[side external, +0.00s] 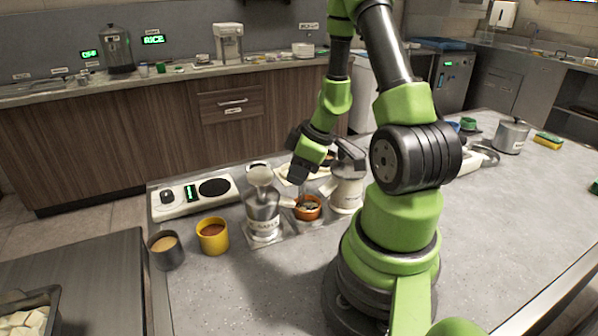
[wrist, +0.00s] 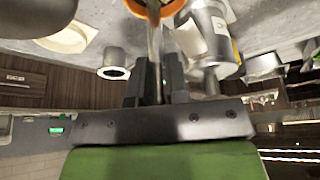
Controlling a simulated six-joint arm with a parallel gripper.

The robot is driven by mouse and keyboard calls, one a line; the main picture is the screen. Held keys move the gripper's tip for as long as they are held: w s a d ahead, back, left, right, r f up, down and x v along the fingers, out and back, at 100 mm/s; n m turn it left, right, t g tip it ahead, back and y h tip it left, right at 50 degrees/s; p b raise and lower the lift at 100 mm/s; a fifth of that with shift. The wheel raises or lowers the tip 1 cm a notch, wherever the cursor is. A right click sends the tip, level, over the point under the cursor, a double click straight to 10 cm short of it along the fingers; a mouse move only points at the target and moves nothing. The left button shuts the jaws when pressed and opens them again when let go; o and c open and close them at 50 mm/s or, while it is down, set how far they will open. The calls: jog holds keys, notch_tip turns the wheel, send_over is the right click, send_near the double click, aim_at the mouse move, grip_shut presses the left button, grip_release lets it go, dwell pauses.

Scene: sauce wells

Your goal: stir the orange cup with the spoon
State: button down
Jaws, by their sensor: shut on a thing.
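The orange cup (side external: 308,213) stands on the counter between two silver vessels, with dark contents inside. Part of its orange rim shows at the top of the wrist view (wrist: 172,8). My gripper (side external: 301,182) is just above the cup, pointing down. In the wrist view my gripper (wrist: 157,68) is shut on the spoon (wrist: 154,40), a thin metal handle running from between the fingers to the cup. The spoon's lower end reaches into the cup's opening. Its bowl is hidden, so I cannot tell how deep it is.
A silver dispenser (side external: 262,217) stands close left of the cup, and a silver pitcher (side external: 346,190) close right. A yellow cup (side external: 213,238), a grey cup (side external: 166,253) and a hot plate unit (side external: 180,208) are farther left. The counter's right side (side external: 500,215) is mostly clear.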

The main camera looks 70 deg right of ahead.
jog(key=shift+a, duration=0.1)
jog(key=shift+w+a, duration=0.1)
jog(key=shift+a, duration=0.25)
jog(key=shift+s+d, duration=0.3)
jog(key=shift+s, duration=0.15)
jog(key=shift+w+d, duration=0.15)
jog(key=shift+w, duration=0.15)
jog(key=shift+s, duration=0.25)
jog(key=shift+w, duration=0.2)
